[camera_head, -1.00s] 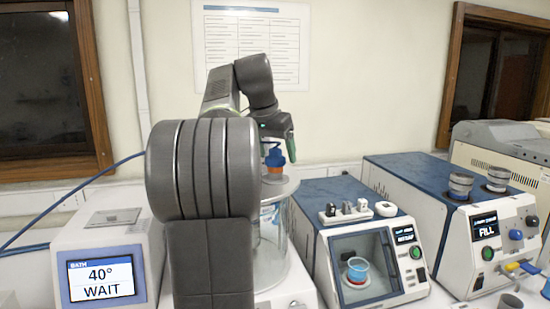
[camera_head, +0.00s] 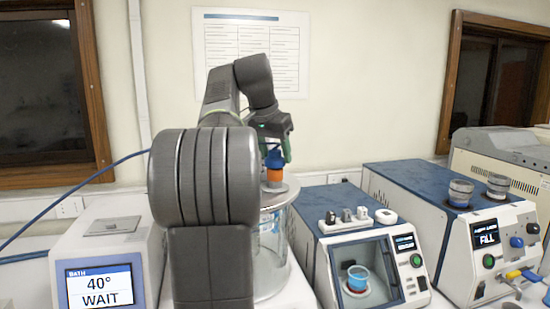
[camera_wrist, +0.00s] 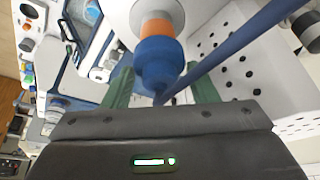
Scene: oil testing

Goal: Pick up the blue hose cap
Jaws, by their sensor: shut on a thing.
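The blue hose cap (camera_head: 274,158) sits over an orange fitting (camera_head: 274,174) on top of the glass vessel (camera_head: 270,235) in the head view. In the wrist view the blue cap (camera_wrist: 158,62) is between the two green fingers, with the orange part (camera_wrist: 157,28) beyond it. A blue hose (camera_wrist: 225,55) runs from the cap to the upper right. My gripper (camera_head: 275,145) is above the vessel and shut on the cap, with its fingers on either side. The exact finger contact is partly hidden.
The bath unit (camera_head: 110,270) reading 40° WAIT is at left. A tester with a window (camera_head: 365,255) and a FILL machine (camera_head: 490,235) stand at right. The wall is close behind the vessel.

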